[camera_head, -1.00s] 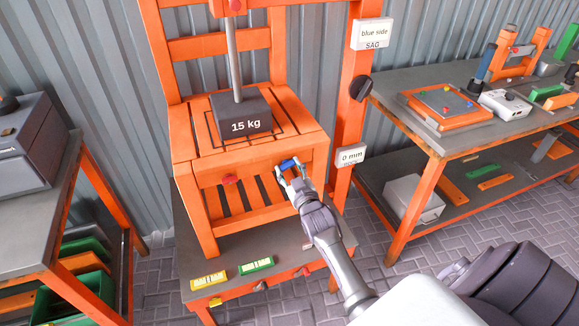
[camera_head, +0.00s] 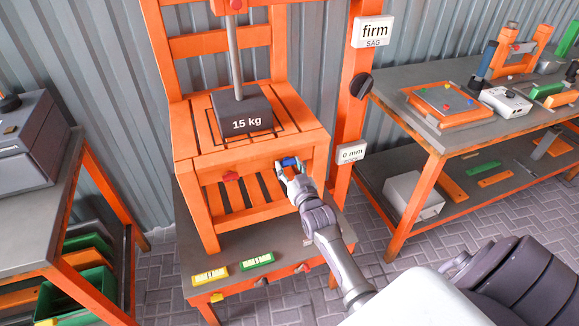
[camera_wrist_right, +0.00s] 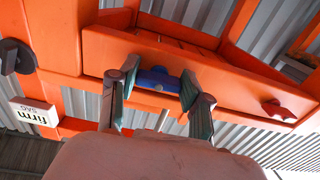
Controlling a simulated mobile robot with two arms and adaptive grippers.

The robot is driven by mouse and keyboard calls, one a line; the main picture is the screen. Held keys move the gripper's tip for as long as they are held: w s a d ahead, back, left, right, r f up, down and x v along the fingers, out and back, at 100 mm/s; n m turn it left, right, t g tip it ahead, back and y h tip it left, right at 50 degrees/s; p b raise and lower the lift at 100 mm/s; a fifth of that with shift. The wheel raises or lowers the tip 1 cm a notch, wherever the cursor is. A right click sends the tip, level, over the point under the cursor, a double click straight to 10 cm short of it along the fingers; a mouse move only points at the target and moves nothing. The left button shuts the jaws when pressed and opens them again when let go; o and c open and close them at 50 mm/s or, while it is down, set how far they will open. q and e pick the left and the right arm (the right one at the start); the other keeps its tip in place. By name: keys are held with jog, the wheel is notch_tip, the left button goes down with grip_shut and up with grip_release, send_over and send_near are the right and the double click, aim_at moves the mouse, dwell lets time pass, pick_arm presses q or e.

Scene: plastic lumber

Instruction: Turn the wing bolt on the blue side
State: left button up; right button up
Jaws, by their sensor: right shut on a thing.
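The blue wing bolt (camera_head: 289,162) sits on the right part of the orange chair's front rail. It also shows in the wrist view (camera_wrist_right: 158,79). My right gripper (camera_head: 287,169) is at the bolt, with its two fingers on either side of the blue wings in the wrist view (camera_wrist_right: 157,86), shut on it. A red wing bolt (camera_head: 231,176) sits on the left part of the same rail, apart from the gripper. The orange chair (camera_head: 240,147) stands on a grey bench. The upper sign (camera_head: 373,32) reads "firm SAG". My left gripper is not in view.
A dark 15 kg weight (camera_head: 241,110) on a rod rests on the seat. A lower sign (camera_head: 351,153) reads 0 mm. A yellow block (camera_head: 209,276) and a green block (camera_head: 257,261) lie on the bench front. Workbenches stand left and right.

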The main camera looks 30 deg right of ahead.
jog(key=o, duration=1.2)
jog(key=shift+c, duration=0.2)
jog(key=shift+s, duration=0.15)
jog(key=v, duration=1.1)
jog(key=shift+s, duration=0.4)
jog(key=shift+f, duration=0.1)
